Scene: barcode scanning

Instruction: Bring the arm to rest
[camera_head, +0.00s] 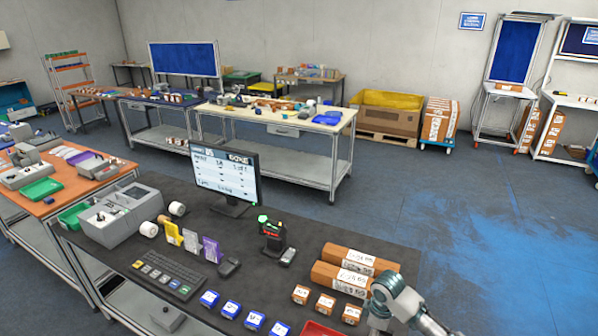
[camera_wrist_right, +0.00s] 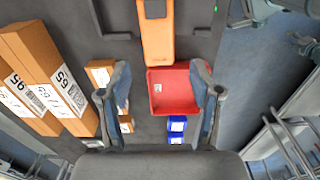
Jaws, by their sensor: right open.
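My right arm (camera_head: 395,300) shows at the lower right of the head view, beside the front right of the dark desk (camera_head: 200,225). In the right wrist view my right gripper (camera_wrist_right: 163,88) is open, its two fingers spread with nothing between them. Below the fingers are a red tray (camera_wrist_right: 172,108) and an orange object with a dark end (camera_wrist_right: 157,40); I cannot tell what the orange object is. My left gripper is not in view.
Long brown boxes (camera_head: 340,279), small brown boxes (camera_head: 325,304) and blue boxes (camera_head: 255,321) lie near the desk's front. A black device (camera_head: 272,238), monitor (camera_head: 226,174) and keyboard (camera_head: 158,275) stand farther left. Floor right of the desk (camera_head: 500,240) is clear.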

